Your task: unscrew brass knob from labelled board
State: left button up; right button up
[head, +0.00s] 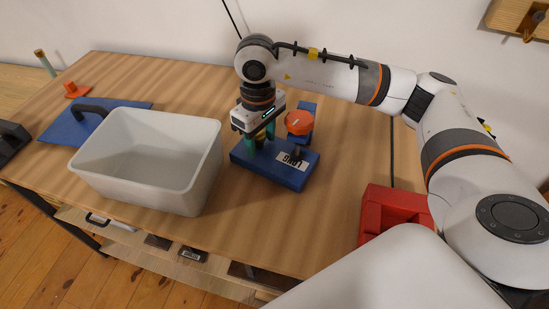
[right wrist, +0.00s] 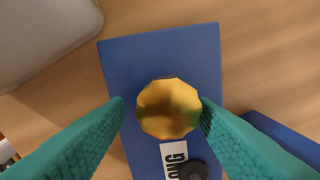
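The labelled board is a blue block (head: 298,178) on the wooden table, with a white label (head: 293,162) bearing black letters; it also fills the middle of the right wrist view (right wrist: 130,60). The brass knob (right wrist: 168,108) is faceted and golden and sits on this board. In the head view my right gripper mostly hides it. My right gripper (head: 262,142) points down over the board. In the right wrist view its teal fingers (right wrist: 162,108) stand open on either side of the knob. The right finger looks very close to the knob, and a gap shows at the left one. My left gripper is not in view.
A white bin (head: 150,185) stands just left of the board. An orange knob (head: 299,122) on another blue piece is close behind the board. A blue panel (head: 60,132) with a dark handle lies at the left. A red container (head: 372,205) is at the right.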

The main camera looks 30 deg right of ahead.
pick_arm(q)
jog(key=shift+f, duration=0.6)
pick_arm(e)
jog(key=shift+f, duration=0.55)
jog(key=shift+a+r+p, duration=0.1)
jog(key=shift+r+p, duration=0.2)
jog(key=shift+r, duration=0.2)
jog(key=r, duration=0.1)
jog(key=r+p, duration=0.2)
jog(key=shift+w+a+r, duration=0.1)
jog(key=shift+a+r, duration=0.15)
jog(key=shift+r, duration=0.3)
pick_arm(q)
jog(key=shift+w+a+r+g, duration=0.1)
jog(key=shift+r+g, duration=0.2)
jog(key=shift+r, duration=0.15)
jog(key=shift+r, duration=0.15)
pick_arm(e)
jog(key=shift+r, duration=0.15)
